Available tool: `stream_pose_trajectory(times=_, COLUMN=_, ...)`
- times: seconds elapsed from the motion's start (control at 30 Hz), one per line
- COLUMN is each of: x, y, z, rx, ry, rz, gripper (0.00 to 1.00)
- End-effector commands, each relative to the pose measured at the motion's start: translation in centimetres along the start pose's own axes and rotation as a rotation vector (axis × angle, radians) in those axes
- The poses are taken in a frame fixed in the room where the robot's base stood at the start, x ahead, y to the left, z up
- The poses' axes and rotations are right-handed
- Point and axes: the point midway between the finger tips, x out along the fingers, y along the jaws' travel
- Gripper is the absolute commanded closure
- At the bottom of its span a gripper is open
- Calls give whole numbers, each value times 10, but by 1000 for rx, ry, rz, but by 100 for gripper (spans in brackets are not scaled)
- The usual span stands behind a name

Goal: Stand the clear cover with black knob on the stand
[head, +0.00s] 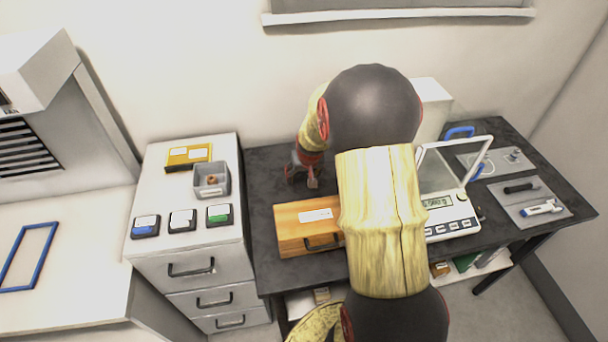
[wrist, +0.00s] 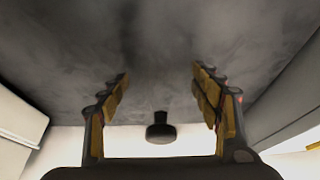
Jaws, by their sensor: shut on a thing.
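My gripper (head: 312,183) reaches down low over the dark table, behind the wooden box, in the head view. In the wrist view my gripper (wrist: 160,75) has its fingers wide apart, with the black knob (wrist: 160,130) of the clear cover between them. The gripper is shut on the cover. The cover's clear walls barely show against the grey table top, so its outline and tilt cannot be told. I cannot make out the cover in the head view. I cannot pick out the stand in either view; my arm hides part of the table.
A wooden box (head: 291,240) stands just in front of the gripper. A white balance (head: 455,222) with a raised clear lid is right of my arm. Grey mats (head: 550,196) with small tools lie further right. A drawer cabinet (head: 160,248) stands left of the dark table (head: 262,190).

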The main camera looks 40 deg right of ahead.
Motion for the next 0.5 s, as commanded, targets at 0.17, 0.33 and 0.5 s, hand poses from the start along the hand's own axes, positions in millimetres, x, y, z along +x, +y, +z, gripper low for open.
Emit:
stream_pose_trajectory(times=0.17, x=2, y=0, z=1, rx=0, ry=-1, rz=0, gripper=31)
stream_pose_trajectory(times=0.33, x=2, y=0, z=1, rx=0, ry=-1, rz=0, gripper=21)
stream_pose_trajectory(times=0.5, x=2, y=0, z=1, rx=0, ry=-1, rz=0, gripper=18)
